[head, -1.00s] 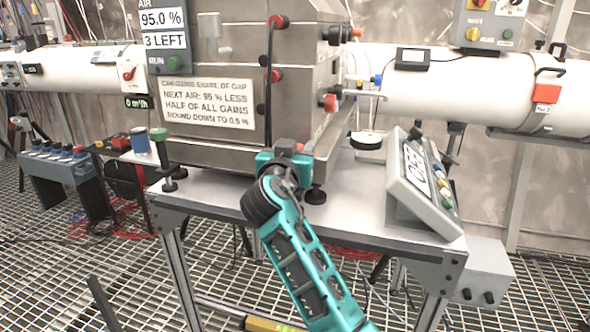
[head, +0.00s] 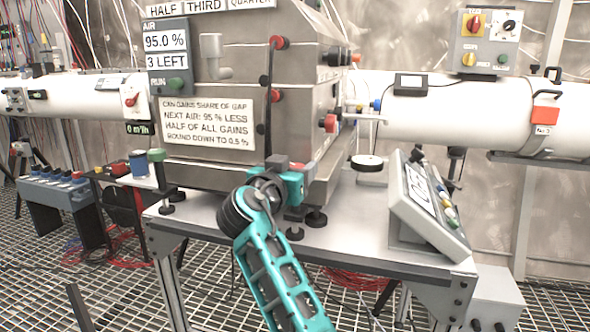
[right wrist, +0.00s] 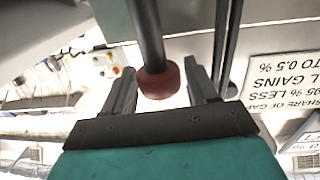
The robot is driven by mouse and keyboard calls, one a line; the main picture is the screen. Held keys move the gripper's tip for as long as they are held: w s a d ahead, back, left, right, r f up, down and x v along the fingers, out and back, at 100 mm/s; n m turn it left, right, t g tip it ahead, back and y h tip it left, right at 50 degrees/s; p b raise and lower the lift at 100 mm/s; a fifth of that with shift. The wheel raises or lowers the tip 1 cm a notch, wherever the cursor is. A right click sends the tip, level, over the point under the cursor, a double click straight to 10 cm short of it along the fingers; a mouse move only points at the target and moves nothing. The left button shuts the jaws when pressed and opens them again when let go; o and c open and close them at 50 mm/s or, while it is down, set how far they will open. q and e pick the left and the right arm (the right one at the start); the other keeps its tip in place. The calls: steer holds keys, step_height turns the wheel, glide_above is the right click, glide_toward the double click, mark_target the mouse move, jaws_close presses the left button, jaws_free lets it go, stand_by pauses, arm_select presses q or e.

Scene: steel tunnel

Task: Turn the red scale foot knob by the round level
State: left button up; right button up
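The red knob (right wrist: 158,82) tops a dark upright post and appears between my right gripper's fingers (right wrist: 160,88) in the upside-down right wrist view. A gap shows on either side of it, so the gripper is open around it. In the head view the red knob (head: 297,166) shows as a small patch by my right gripper (head: 284,168), at the steel box's front corner; the fingers are mostly hidden. A round white disc with a dark rim (head: 367,162) lies behind to the right; I cannot tell whether it is the level. My left gripper is out of view.
The steel box (head: 210,105) stands on a grey table (head: 340,237). A sloped display console (head: 430,212) is on the table's right. Clear tabletop lies between gripper and console.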

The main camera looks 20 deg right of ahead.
steer(key=shift+o, duration=0.8)
steer(key=shift+s+a+f, duration=0.1)
steer(key=shift+s+a, duration=0.05)
steer(key=shift+s, duration=0.05)
steer(key=b+v, duration=0.1)
steer(key=v, duration=1.1)
steer(key=shift+s+b, duration=0.2)
steer(key=shift+b, duration=0.2)
steer(key=shift+a, duration=0.1)
